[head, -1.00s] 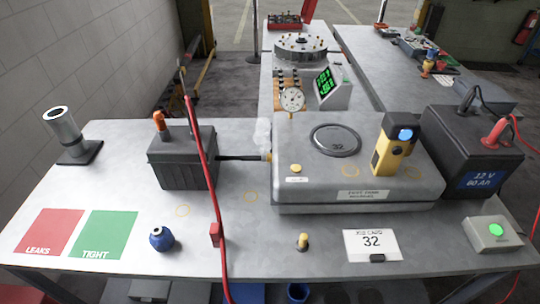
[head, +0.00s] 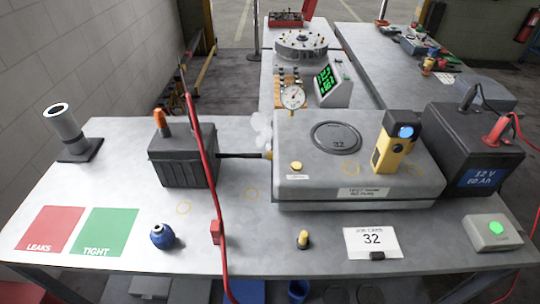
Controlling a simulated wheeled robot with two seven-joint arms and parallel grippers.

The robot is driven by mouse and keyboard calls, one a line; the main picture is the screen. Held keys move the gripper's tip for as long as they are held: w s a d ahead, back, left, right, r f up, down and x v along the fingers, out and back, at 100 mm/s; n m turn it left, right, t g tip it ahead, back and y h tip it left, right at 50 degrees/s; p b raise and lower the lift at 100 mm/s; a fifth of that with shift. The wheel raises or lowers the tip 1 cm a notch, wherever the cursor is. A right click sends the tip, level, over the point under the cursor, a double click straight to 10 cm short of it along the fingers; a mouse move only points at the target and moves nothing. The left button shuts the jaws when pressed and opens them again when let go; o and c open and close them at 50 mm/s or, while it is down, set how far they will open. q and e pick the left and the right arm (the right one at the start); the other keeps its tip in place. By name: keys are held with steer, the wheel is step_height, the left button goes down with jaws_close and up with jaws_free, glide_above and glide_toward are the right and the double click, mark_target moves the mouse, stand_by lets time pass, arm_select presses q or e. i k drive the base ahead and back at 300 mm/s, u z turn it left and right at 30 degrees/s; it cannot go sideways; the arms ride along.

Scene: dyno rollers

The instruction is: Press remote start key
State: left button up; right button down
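A small grey box with a lit round green button (head: 496,229) sits at the front right of the table. A yellow and black handheld device with a glowing blue spot (head: 392,148) stands upright on the right part of the grey test block (head: 300,187). No label marks either one as the remote start key, so I cannot tell which it is. Neither of my grippers shows in the head view.
A black 12 V battery (head: 470,150) stands at the right. A card reading 32 (head: 372,242), a yellow knob (head: 303,240) and a blue ball-like part (head: 162,236) are near the front. A red cable (head: 205,160) crosses the left-middle. Red and green pads (head: 108,232) lie front left.

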mark_target(496, 227)
steer(key=z, duration=1.8)
steer(key=k, duration=0.4)
steer(key=i, duration=0.4)
